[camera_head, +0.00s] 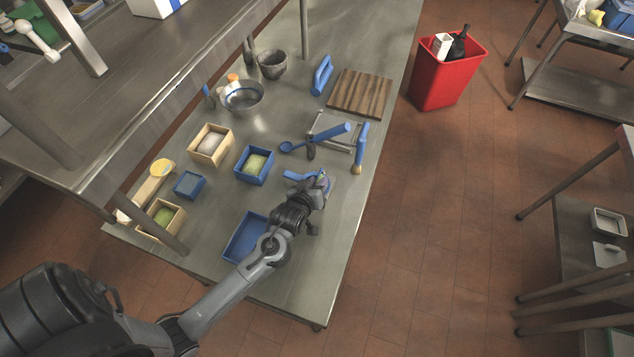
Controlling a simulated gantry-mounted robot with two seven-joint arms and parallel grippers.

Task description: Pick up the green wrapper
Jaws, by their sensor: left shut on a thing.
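My left gripper (318,190) reaches over the steel table from the lower left and is shut, near the table's right edge. At its fingertips is a small crumpled patch of green and purple, which I take for the green wrapper (325,183). The fingers and wrist hide most of it. I cannot tell whether it touches the table. My right gripper is not in view.
A blue tray (233,255) lies under my left arm. Boxes of food stand to the left. A red bin (440,82) stands on the floor.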

